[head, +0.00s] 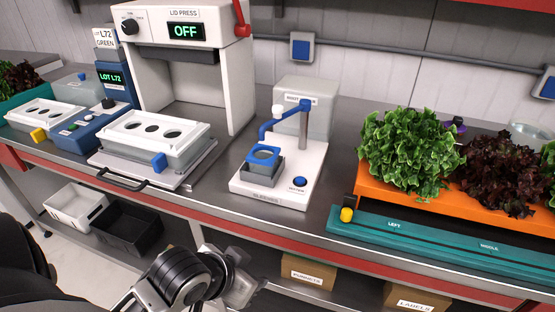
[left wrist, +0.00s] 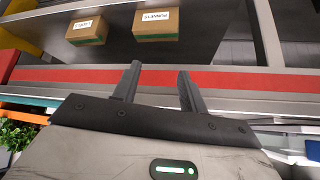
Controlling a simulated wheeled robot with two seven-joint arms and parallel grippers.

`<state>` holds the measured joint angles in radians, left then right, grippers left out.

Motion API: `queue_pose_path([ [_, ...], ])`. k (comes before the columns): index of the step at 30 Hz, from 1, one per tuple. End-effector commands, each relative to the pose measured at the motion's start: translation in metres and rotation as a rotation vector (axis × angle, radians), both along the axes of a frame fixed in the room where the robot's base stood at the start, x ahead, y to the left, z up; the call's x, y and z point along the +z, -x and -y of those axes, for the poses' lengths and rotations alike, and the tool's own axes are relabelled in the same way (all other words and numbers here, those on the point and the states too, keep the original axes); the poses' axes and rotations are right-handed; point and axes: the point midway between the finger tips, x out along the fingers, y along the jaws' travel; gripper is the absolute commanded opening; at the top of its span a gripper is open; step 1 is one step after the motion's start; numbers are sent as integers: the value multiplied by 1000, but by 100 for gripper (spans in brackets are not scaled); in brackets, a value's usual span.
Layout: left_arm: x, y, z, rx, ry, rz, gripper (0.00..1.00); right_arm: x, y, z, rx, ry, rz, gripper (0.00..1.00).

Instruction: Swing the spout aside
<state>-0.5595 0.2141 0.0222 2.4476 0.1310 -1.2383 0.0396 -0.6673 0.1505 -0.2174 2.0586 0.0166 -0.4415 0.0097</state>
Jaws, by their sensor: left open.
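The blue spout (head: 283,121) is an arm on a grey post at the back of a white dosing stand (head: 275,188). It reaches left and forward from the post, with a white knob (head: 277,111) on top near its outer end. That end is above a small grey holder (head: 263,168) with a blue square collar (head: 263,153). My left gripper (head: 245,285) is low in front of the bench, below and apart from the stand. In the left wrist view its two fingers (left wrist: 158,82) are spread and empty, near the red bench edge. My right gripper is not in view.
A lid press (head: 135,18) and a white tray (head: 160,135) stand left of the stand. An orange tray (head: 376,195) with lettuces and a teal rail (head: 370,226) stand right. A clear tank (head: 318,90) is behind. Boxes (head: 307,273) sit on the shelf below.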

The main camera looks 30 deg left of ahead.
Motion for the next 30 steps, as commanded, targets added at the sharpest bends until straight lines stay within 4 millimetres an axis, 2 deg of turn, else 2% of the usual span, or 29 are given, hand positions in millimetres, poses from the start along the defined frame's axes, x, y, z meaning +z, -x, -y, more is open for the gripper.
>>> queue_pose_path([
  [5,38,-38,-32,31,16,222,42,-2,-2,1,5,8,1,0],
  [9,77,-66,-56,47,37,423,42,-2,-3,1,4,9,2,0],
  [11,98,-76,-66,52,47,516,42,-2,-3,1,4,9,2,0],
  [15,151,-93,-90,55,72,736,42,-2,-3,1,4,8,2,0],
  [18,183,-98,-101,54,91,859,42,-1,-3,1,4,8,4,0],
  [21,198,-101,-106,52,100,920,42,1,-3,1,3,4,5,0],
  [23,201,-105,-107,52,103,932,42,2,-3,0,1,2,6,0],
  [26,202,-116,-107,52,104,934,42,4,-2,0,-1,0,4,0],
  [30,203,-141,-106,54,105,934,42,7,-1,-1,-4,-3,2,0],
])
